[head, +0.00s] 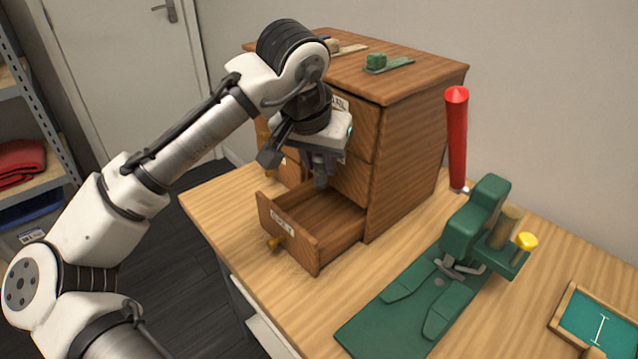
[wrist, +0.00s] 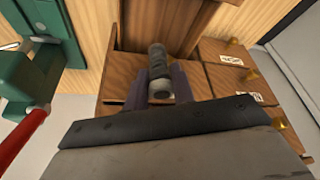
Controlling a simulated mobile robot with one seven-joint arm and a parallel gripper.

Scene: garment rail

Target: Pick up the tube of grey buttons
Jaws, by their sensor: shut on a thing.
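The tube of grey buttons (wrist: 158,68) stands out between the two finger pads in the wrist view. My gripper (wrist: 160,84) is shut on it. In the head view my gripper (head: 321,172) points down over the open drawer (head: 293,238), and the lower end of the grey tube (head: 321,184) shows just below the fingers. The drawer is pulled out of the wooden cabinet (head: 410,150) and its visible floor looks bare. My arm hides part of the cabinet front.
A green press (head: 470,235) with a yellow knob stands on the table to the right of the drawer. A red post (head: 457,140) rises behind it. A green tray (head: 600,322) lies at the right edge. Small items, one a green block (head: 376,61), rest on the cabinet top.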

